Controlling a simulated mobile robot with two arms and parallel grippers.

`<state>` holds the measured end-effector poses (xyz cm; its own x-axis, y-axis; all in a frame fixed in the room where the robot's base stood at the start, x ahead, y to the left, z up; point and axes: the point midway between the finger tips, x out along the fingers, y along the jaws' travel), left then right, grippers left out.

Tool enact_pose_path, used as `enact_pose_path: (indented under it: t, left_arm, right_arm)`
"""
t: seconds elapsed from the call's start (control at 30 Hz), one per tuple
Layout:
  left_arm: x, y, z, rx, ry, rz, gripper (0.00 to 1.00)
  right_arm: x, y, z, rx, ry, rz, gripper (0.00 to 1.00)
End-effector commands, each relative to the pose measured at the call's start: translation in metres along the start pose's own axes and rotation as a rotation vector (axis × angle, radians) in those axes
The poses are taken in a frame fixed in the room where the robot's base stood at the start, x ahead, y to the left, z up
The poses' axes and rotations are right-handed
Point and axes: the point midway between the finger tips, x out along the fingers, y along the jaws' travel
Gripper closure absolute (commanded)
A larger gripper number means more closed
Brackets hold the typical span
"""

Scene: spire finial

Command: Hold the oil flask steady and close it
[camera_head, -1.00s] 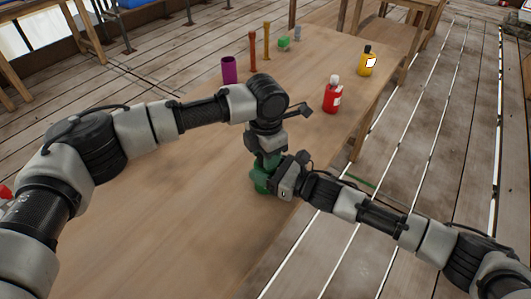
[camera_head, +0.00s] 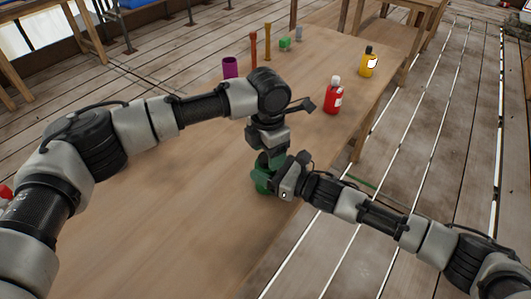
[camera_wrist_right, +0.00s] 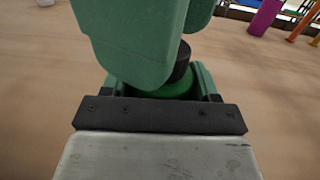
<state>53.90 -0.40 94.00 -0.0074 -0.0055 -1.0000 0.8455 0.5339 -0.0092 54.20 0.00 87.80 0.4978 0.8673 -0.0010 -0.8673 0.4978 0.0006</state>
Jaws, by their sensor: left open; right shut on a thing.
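The oil flask (camera_head: 264,188) is green and stands on the table near its right edge. In the right wrist view the flask's green top (camera_wrist_right: 170,91) shows with a black cap (camera_wrist_right: 182,62) above it, partly hidden. My right gripper (camera_head: 272,183) is shut on the flask from the right; its green fingers show on both sides of it in the wrist view. My left gripper (camera_head: 270,163) points down from above, open, with its green fingers at the cap. One finger covers much of the cap, so whether the cap is fully seated cannot be told.
On the wooden table (camera_head: 170,190), a red bottle (camera_head: 333,97) and a yellow bottle (camera_head: 368,63) stand farther back on the right. A purple cup (camera_head: 230,68), two slim turned pieces (camera_head: 267,42) and a green block (camera_head: 285,43) stand at the back.

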Motion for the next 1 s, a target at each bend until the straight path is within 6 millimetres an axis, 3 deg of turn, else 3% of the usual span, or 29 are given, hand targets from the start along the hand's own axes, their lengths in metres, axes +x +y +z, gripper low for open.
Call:
enact_pose_path:
  t: [0.2,0.63,0.77,1.0]
  left_arm:
    - [-0.027,0.002,0.000,-0.003,0.000,0.006,0.35]
    - [-0.029,0.003,-0.001,-0.062,0.002,0.007,0.39]
    - [-0.030,0.003,-0.001,-0.229,0.002,0.007,0.39]
    - [-0.034,0.003,0.000,-0.723,-0.002,0.008,0.39]
  right_arm:
    - [0.000,0.001,-0.002,0.001,0.003,0.002,1.00]
    - [0.000,0.002,-0.001,0.001,0.001,0.003,1.00]
    - [0.000,0.002,-0.001,0.001,0.001,0.003,1.00]
    - [0.000,0.002,-0.001,0.001,0.001,0.003,1.00]
